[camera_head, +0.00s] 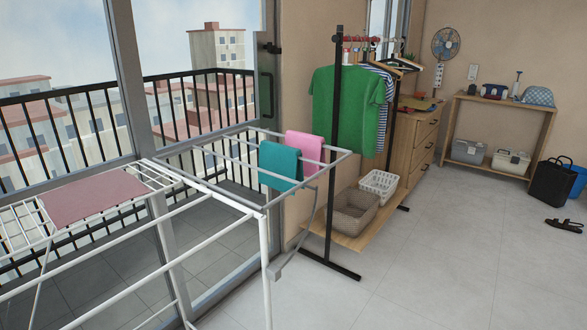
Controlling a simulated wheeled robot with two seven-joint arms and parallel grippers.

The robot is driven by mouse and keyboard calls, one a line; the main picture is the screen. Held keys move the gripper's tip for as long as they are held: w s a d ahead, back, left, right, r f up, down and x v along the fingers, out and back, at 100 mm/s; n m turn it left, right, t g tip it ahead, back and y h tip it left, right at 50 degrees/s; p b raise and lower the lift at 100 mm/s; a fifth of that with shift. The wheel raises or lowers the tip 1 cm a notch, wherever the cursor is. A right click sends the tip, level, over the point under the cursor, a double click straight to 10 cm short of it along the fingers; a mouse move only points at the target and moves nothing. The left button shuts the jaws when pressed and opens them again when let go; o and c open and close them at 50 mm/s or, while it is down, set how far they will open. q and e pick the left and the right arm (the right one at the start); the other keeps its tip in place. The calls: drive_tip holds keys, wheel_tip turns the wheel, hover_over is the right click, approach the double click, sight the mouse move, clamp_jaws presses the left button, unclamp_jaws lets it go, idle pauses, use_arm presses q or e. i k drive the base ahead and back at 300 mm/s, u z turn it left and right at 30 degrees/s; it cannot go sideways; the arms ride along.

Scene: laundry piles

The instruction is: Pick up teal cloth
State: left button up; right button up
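The teal cloth (280,167) hangs folded over the bars of the drying rack (262,211), near its right end. A pink cloth (305,147) hangs just behind it and to its right, partly overlapped by it. A larger dusty-pink cloth (95,199) lies flat on the rack's left wing. Neither of my grippers shows in the head view.
A clothes rail (337,150) with a green shirt (345,110) and baskets (378,186) on its low shelf stands behind the rack. A glass balcony door is at left. A wooden table (501,101) stands at the back right.

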sight(281, 160)
drive_tip(key=z, duration=2)
drive_tip(key=i, duration=0.6)
drive_tip(key=u, duration=1.6)
